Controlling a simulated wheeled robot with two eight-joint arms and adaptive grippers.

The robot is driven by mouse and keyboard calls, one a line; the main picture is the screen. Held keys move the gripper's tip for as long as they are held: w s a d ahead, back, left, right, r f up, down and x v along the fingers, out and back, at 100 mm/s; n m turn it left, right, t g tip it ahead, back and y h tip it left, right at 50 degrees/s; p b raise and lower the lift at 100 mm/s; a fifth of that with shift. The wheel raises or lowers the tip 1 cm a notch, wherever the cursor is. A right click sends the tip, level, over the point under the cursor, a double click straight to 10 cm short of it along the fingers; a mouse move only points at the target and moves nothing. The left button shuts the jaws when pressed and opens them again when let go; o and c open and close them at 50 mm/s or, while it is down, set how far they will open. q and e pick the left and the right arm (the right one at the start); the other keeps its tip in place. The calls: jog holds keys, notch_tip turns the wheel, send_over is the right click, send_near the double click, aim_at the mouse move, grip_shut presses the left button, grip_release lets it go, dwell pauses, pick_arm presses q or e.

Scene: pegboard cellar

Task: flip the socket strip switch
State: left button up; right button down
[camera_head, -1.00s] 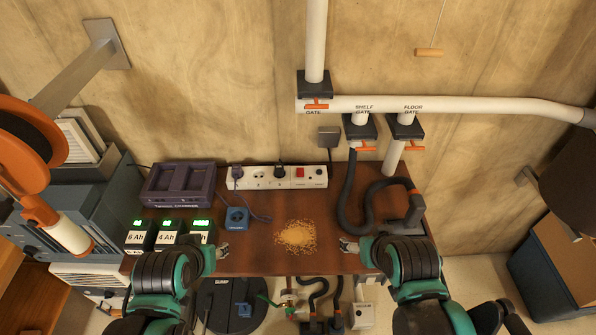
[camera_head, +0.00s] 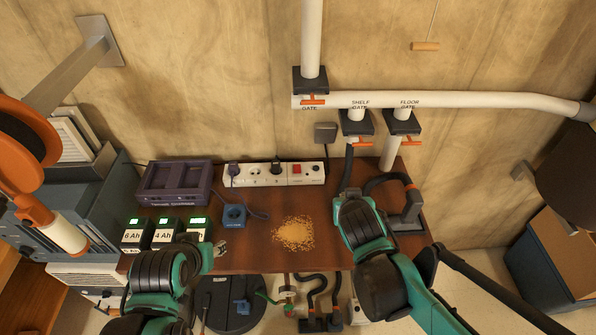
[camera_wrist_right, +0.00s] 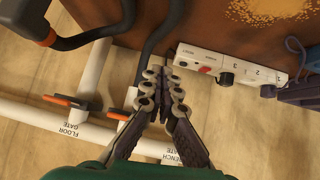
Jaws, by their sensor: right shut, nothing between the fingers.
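The white socket strip (camera_head: 265,179) lies along the back of the bench against the wall, with a red switch (camera_head: 296,169) toward its right end.
A black hose (camera_head: 347,168) and a grey hose nozzle (camera_head: 408,211) lie right of the strip. A sawdust pile (camera_head: 293,234), a blue plug adapter (camera_head: 234,216), a purple charger (camera_head: 175,182) and batteries (camera_head: 164,233) occupy the bench. White pipes with orange-handled gates (camera_head: 357,123) run along the wall.

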jog(key=w+a+f+t+y, duration=0.1)
jog(key=w+a+t, duration=0.3)
jog(key=w+a, duration=0.5)
jog(key=shift+w+a+f, duration=0.25)
jog(key=shift+a+f, duration=0.1)
jog(key=shift+a, duration=0.9)
jog(key=b, duration=0.3)
send_over(297, 168)
jog(key=s, duration=0.4)
notch_tip(297, 168, down, 4)
jog(key=shift+w+f+b, duration=0.2)
jog(key=shift+f+b, duration=0.25)
jog(key=shift+f, duration=0.1)
jog(key=shift+w+f+b, duration=0.15)
jog(key=shift+f+b, duration=0.25)
jog(key=shift+f, duration=0.1)
jog(key=shift+s+f, duration=0.15)
jog(key=shift+f, duration=0.55)
jog(key=shift+b, duration=0.3)
